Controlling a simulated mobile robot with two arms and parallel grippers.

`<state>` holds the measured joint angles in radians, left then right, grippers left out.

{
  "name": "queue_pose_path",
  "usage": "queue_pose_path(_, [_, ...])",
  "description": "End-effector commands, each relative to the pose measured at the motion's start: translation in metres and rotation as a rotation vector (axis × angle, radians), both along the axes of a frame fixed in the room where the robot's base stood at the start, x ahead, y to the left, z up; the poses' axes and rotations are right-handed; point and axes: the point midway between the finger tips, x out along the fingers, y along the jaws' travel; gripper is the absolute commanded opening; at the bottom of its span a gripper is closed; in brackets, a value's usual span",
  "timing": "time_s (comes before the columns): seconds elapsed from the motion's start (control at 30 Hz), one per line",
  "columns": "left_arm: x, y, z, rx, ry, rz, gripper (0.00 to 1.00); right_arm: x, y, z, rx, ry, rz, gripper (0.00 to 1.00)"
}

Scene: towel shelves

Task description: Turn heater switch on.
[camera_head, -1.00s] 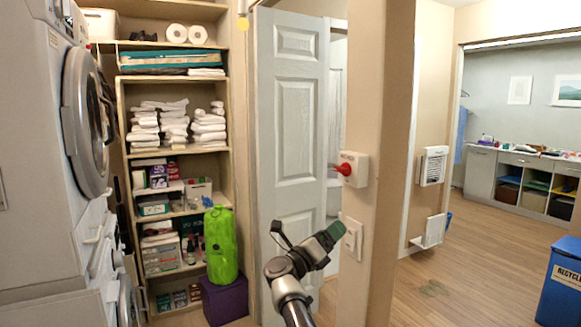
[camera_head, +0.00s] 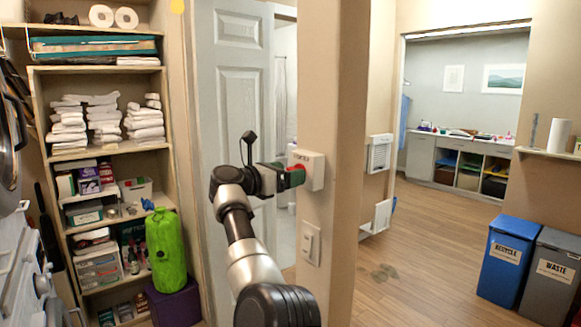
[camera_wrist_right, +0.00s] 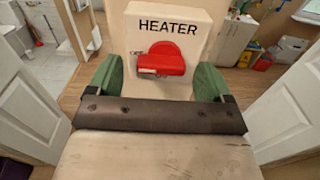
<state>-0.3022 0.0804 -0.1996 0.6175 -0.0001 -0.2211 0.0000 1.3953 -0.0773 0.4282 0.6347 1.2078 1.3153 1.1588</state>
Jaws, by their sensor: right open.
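The heater switch is a white box (camera_head: 312,170) on the edge of the beige wall post, with a red knob (camera_head: 298,172) on its left face. In the right wrist view the box (camera_wrist_right: 196,24) reads "HEATER" and the red knob (camera_wrist_right: 178,50) has a bar handle at its lower left. My right gripper (camera_head: 287,178) is at the knob, partly covering it. In the wrist view its green fingers (camera_wrist_right: 160,76) are spread, one on each side of and slightly below the knob. I cannot tell whether they touch it. My left gripper is not in view.
A light switch plate (camera_head: 311,243) is below the box on the same post (camera_head: 341,130). A grey panelled door (camera_head: 233,100) stands behind my arm. Towel shelves (camera_head: 105,70) are at left. A blue recycle bin (camera_head: 508,262) and grey waste bin (camera_head: 551,275) stand right. Floor between is open.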

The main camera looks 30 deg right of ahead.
Motion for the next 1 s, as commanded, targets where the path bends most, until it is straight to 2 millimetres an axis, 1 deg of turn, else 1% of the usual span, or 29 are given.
queue_pose_path(0.03, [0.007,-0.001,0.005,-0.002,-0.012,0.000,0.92,0.000,-0.006,0.002,-0.001,0.001,-0.001,0.81])
queue_pose_path(0.13, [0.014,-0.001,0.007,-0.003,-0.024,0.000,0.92,0.001,-0.013,0.001,-0.001,0.000,-0.001,0.81])
queue_pose_path(0.27, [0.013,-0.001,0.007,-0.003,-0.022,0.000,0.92,0.001,-0.016,0.000,-0.001,0.000,0.000,0.81])
queue_pose_path(0.47, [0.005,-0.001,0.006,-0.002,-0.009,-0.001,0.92,0.001,-0.016,0.000,-0.001,0.001,0.000,0.81])
queue_pose_path(0.7, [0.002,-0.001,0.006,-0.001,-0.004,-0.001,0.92,0.001,-0.015,0.000,-0.001,0.001,0.000,0.44])
queue_pose_path(0.8, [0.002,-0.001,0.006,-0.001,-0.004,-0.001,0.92,0.001,-0.015,0.000,-0.001,0.001,0.000,0.32])
queue_pose_path(1.0, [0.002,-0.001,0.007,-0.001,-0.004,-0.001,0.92,0.001,-0.015,0.000,-0.002,0.015,0.001,0.32])
